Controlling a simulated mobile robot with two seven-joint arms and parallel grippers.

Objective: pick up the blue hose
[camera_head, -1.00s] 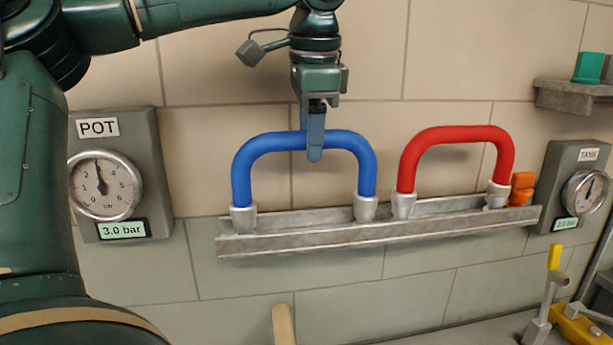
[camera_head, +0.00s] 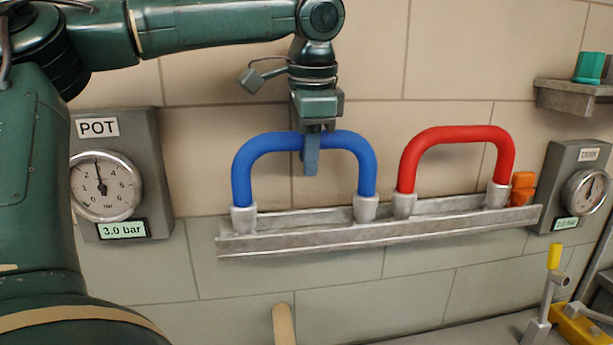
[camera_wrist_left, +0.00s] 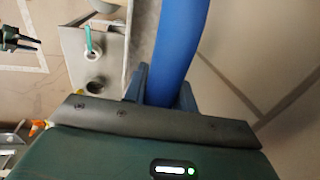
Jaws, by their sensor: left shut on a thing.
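The blue hose (camera_head: 349,142) is an upside-down U with grey end fittings. Both ends rest at the metal rail (camera_head: 300,240) on the wall in the head view. My left gripper (camera_head: 311,160) points down over the top of the arch, its fingers shut on the hose near the middle of the bend. In the left wrist view the blue hose (camera_wrist_left: 182,45) runs up from between the fingers (camera_wrist_left: 160,85).
A similar red hose (camera_head: 455,133) stands on the rail to the right. An orange item (camera_head: 522,187) is at the rail's right end. The POT gauge (camera_head: 105,185) is at left, the TANK gauge (camera_head: 583,190) at right. A grey shelf (camera_head: 575,97) is at upper right.

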